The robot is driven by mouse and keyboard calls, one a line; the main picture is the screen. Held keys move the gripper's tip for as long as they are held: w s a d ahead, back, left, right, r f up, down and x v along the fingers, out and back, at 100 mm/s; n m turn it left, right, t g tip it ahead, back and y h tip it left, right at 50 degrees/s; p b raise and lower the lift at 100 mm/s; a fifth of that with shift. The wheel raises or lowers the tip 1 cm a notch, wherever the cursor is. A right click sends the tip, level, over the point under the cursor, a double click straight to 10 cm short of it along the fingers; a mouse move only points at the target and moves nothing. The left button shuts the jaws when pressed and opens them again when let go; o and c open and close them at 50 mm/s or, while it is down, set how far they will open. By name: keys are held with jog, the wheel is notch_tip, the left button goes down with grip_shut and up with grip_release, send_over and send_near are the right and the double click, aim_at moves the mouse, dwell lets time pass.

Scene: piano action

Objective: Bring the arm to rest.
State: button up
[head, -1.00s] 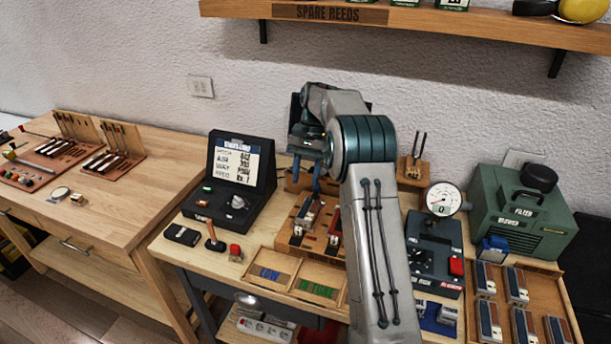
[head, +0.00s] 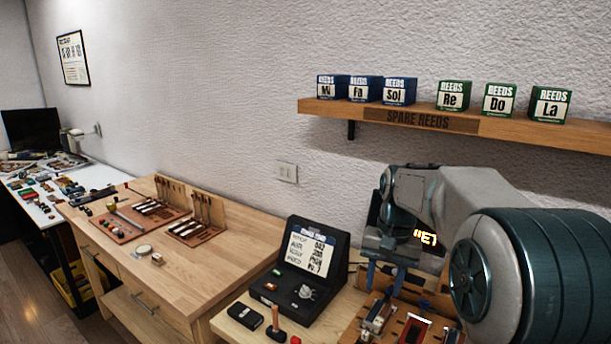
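My arm reaches in from the right edge, its large teal-banded joint filling the lower right of the head view. My gripper (head: 385,277) points down over the back of a wooden block holder (head: 350,335) on the workbench. Its two blue fingers stand apart with a gap between them, and I see nothing held. A metal and wood piece (head: 376,318) sits in the holder below the fingers. Whether the fingertips touch anything is hard to tell. The bench right of the holder is hidden behind my arm.
A black case with a note card (head: 306,248) stands left of my gripper. A shelf (head: 340,108) with several reed boxes hangs above. A wooden side table (head: 205,265) with tool racks stands left.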

jog(key=s+f+n+t, duration=0.1)
jog(key=s+n+t, duration=0.1)
jog(key=s, duration=0.8)
jog(key=s+a+f+n+t+h, duration=0.1)
jog(key=s+f+n+t, duration=0.1)
jog(key=s, duration=0.9)
jog(key=shift+s+a+f, duration=0.15)
jog(key=shift+s, duration=0.1)
